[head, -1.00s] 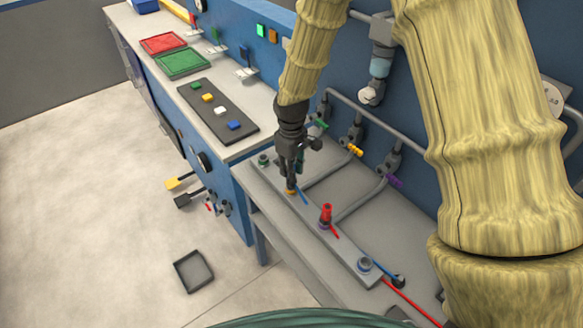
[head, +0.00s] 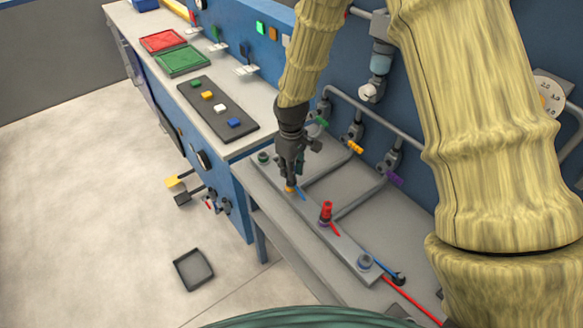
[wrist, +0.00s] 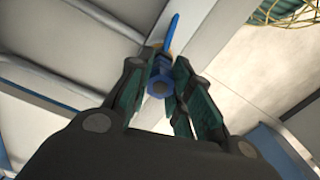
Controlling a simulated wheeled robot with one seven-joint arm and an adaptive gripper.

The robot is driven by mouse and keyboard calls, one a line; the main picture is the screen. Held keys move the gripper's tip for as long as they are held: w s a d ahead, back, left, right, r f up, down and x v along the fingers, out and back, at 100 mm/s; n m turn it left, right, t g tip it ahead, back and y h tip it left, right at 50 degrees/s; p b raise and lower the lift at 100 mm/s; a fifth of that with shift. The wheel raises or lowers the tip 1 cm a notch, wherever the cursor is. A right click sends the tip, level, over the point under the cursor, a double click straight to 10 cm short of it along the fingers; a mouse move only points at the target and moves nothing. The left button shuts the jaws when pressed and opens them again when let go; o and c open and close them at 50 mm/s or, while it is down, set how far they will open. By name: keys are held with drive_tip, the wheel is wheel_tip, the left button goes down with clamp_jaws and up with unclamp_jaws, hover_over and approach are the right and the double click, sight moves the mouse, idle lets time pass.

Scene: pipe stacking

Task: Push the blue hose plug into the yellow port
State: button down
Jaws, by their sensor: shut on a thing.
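My gripper (head: 289,178) points down at the yellow port (head: 290,189) on the grey port strip (head: 345,246). In the wrist view, my gripper (wrist: 160,88) is shut on the blue hose plug (wrist: 158,87), whose blue body shows between the fingers. A little of the yellow port shows just past the plug in the wrist view (wrist: 167,45). The plug seems at the port, but the fingers hide how deep it sits.
A red plug (head: 326,210) stands in the neighbouring port. A green-ringed port (head: 263,158) and a blue-ringed port (head: 365,262) sit at the strip's ends. Pipes with coloured valve handles (head: 354,147) run behind. A dark tray (head: 193,269) lies on the floor.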

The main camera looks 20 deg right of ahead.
drive_tip(key=shift+f, duration=0.25)
drive_tip(key=c, duration=1.2)
unclamp_jaws()
wheel_tip(320, 180, up, 12)
drive_tip(key=shift+d, duration=0.1)
